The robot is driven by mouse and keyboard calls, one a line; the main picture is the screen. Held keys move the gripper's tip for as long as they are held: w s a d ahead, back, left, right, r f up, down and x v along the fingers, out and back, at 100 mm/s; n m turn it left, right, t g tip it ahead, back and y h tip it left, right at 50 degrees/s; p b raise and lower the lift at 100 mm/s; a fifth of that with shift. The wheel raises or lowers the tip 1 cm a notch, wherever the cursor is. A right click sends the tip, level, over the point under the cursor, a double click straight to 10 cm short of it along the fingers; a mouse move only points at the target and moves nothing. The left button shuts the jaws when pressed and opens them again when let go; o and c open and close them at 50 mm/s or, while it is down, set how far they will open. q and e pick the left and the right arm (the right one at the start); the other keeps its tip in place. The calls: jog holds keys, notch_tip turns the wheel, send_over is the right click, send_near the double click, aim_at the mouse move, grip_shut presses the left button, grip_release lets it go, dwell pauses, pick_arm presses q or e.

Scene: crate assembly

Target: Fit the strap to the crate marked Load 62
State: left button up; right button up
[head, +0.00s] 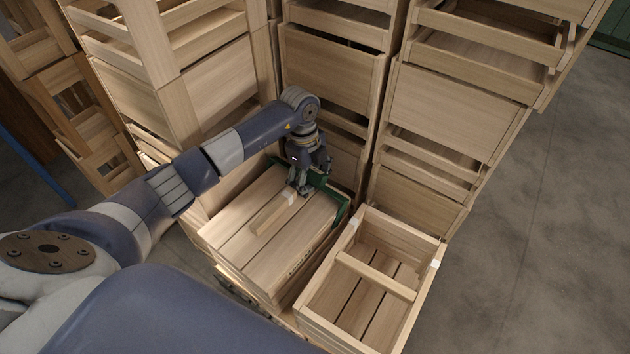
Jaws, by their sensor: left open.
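A closed wooden crate (232,228) with a slatted top stands in the middle. Small lettering shows on its front right side, too small to read, so I cannot tell if it is Load 62. A dark green strap-like piece (341,210) runs along the crate's back right edges, partly hidden behind my gripper. A short pale wooden bar (271,215) lies on the top, with a whitish patch near its far end. My left gripper (302,189) points down, open, at the far end of this bar; contact is unclear. My right gripper is out of view.
An open wooden crate (428,277) with a crossbar stands close to the right of the closed crate. Tall stacks of wooden crates (334,70) rise close behind and at the left. Bare grey floor (545,220) is free at the right.

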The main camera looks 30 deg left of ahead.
aim_at(310, 173)
pick_arm(q)
jog(key=shift+s+a+f, duration=0.4)
jog(key=shift+s+f, duration=0.25)
jog(key=shift+s, duration=0.05)
jog(key=shift+d, duration=0.1)
jog(key=shift+w, duration=0.1)
notch_tip(310, 173, up, 3)
jog(key=shift+w+f+p, duration=0.1)
jog(key=shift+p, duration=1.15)
notch_tip(310, 173, up, 6)
jog(key=p, duration=0.4)
jog(key=shift+w+f, duration=0.1)
